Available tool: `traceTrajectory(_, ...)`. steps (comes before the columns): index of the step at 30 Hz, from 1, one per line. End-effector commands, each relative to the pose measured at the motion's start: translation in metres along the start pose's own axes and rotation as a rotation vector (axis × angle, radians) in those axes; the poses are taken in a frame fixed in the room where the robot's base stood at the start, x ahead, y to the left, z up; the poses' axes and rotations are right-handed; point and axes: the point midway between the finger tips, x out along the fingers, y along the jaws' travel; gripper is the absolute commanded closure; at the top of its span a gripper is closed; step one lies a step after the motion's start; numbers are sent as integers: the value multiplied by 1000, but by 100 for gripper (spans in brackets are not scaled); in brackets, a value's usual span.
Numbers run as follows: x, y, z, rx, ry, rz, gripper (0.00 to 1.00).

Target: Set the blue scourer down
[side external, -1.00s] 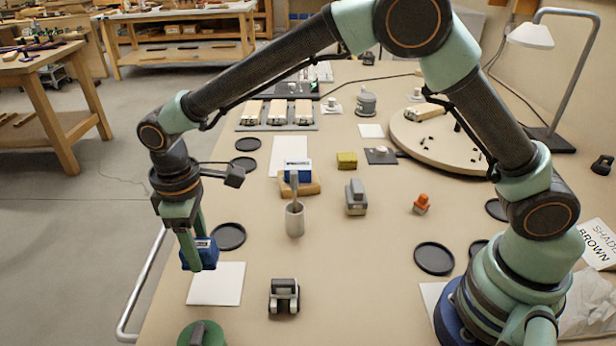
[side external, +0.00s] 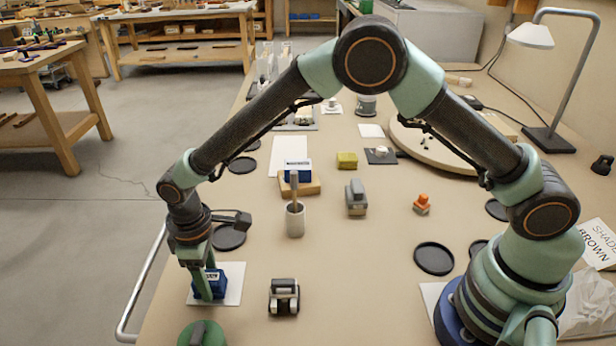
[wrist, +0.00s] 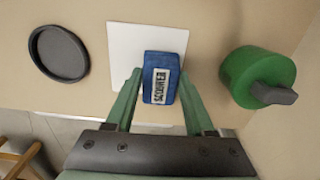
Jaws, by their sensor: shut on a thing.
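My gripper (side external: 206,286) is shut on the blue scourer (side external: 212,279), a small blue block with a white label. In the wrist view the scourer (wrist: 163,70) sits between the two green fingers, and its label reads SCOURER. It is over the white sheet (side external: 233,292), which also shows in the wrist view (wrist: 121,45). The scourer is upright and at or just above the sheet; I cannot tell whether it touches.
A green round thing with a grey handle (side external: 202,335) and a grey-black object (side external: 284,297) stand nearby. A black dish (side external: 228,238) lies behind the sheet. A cup with a handle in it (side external: 295,220) and a blue block on a wooden base (side external: 297,172) stand farther back.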

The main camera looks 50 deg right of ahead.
Motion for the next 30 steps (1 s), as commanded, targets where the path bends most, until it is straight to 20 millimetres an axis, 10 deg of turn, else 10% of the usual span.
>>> traceTrajectory(3,4,0,0,0,-1,0,100)
traceTrajectory(4,4,0,0,0,-1,0,42)
traceTrajectory(6,4,0,0,0,-1,0,16)
traceTrajectory(20,-8,0,-1,0,2,0,16)
traceTrajectory(30,-73,2,-5,0,5,1,16)
